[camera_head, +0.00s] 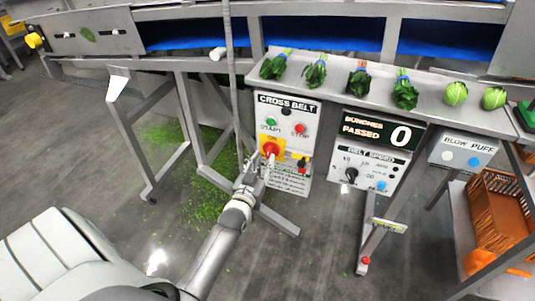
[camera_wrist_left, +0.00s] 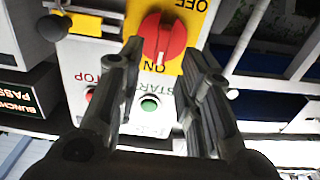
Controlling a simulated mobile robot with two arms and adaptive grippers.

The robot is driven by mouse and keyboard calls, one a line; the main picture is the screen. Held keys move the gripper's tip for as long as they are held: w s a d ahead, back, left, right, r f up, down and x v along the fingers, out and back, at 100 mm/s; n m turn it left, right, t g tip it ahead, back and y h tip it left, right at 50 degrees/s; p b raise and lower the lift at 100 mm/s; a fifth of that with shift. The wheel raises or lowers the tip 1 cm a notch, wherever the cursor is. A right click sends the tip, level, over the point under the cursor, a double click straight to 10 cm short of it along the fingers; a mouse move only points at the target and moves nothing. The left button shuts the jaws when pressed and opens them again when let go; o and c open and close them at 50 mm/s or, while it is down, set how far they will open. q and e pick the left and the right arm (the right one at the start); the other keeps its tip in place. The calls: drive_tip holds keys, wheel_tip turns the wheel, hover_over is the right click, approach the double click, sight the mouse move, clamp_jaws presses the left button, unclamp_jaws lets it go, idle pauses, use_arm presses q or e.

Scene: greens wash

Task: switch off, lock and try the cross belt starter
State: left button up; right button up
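The cross belt starter box (camera_head: 262,110) is a pale panel on the frame under the shelf. It has a green START button (camera_head: 271,121), a red STOP button (camera_head: 300,128) and a red rotary switch (camera_head: 270,149) on a yellow plate. In the wrist view the switch (camera_wrist_left: 162,38) has its mark toward ON. My left gripper (camera_head: 264,166) is open in front of the switch. In the wrist view its fingertips (camera_wrist_left: 160,58) stand either side of the knob; contact cannot be told. A dark padlock-like item (camera_head: 302,163) hangs right of the switch. My right gripper is out of view.
A counter (camera_head: 435,108) above holds several green bunches and two round greens (camera_head: 455,93). Right of the starter are a bunches-passed display (camera_head: 377,131) showing 0, a belt speed box (camera_head: 370,168), a blow puff box (camera_head: 462,152) and an orange crate (camera_head: 497,210). Green scraps litter the floor.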

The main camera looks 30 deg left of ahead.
sight(268, 154)
use_arm(q)
drive_tip(key=shift+x, duration=2.15)
clamp_jaws()
